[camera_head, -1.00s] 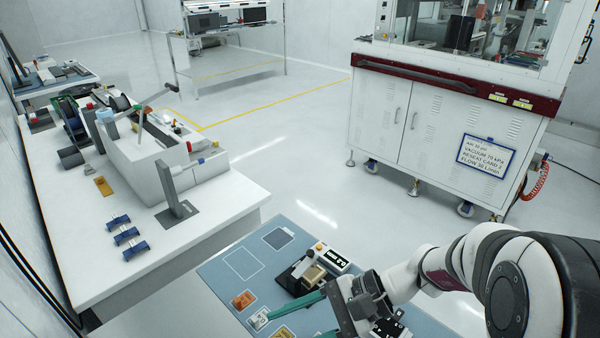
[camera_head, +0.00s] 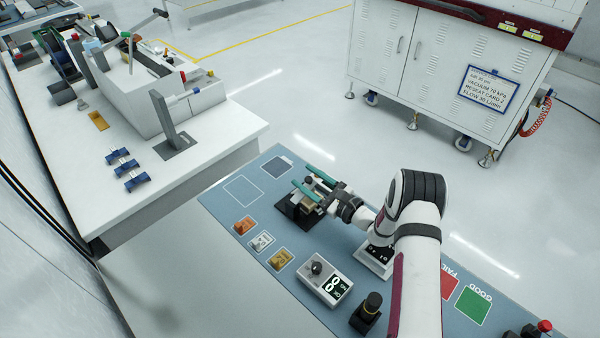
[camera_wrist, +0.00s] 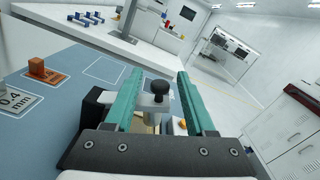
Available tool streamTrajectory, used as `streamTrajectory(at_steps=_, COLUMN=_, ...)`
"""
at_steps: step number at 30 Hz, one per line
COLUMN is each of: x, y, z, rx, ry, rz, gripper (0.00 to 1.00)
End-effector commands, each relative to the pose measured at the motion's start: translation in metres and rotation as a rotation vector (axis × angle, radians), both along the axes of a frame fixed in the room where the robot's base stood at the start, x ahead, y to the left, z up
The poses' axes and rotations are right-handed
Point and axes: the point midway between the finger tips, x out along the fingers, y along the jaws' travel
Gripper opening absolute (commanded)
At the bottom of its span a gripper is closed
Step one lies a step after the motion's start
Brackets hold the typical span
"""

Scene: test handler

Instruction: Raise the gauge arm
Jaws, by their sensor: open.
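The gauge stands on the blue mat, with a black base (camera_head: 290,207) and a light metal arm that carries a round black knob (camera_wrist: 160,87). My gripper (camera_head: 302,176) is at the gauge, its two teal fingers open. In the wrist view, my gripper (camera_wrist: 160,72) has one finger on each side of the knob, with visible gaps on both sides, so the fingers are not closed on it. The lower part of the gauge is largely hidden by my gripper.
Orange (camera_head: 243,225), grey (camera_head: 262,242) and yellow (camera_head: 280,259) blocks lie on marked spots of the blue mat (camera_head: 225,205). A white box with a knob and display (camera_head: 325,278) is nearer. Red (camera_head: 448,287) and green (camera_head: 473,305) squares lie right. A white bench (camera_head: 85,185) stands left.

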Motion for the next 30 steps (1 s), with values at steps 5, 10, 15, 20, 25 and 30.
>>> streamTrajectory(at_steps=5, x=0.016, y=0.017, z=0.000, rx=0.000, ry=-0.001, rz=0.001, gripper=0.55)
streamTrajectory(at_steps=10, x=0.020, y=0.020, z=0.000, rx=0.001, ry=0.001, rz=0.000, gripper=0.55)
streamTrajectory(at_steps=15, x=0.020, y=0.020, z=0.000, rx=0.001, ry=0.001, rz=0.000, gripper=0.55)
streamTrajectory(at_steps=20, x=0.020, y=0.020, z=0.000, rx=0.000, ry=0.000, rz=0.001, gripper=0.26)
streamTrajectory(at_steps=25, x=0.020, y=0.020, z=0.000, rx=0.000, ry=0.000, rz=0.001, gripper=0.00)
streamTrajectory(at_steps=30, x=0.020, y=0.020, z=0.000, rx=0.000, ry=0.001, rz=0.001, gripper=0.00)
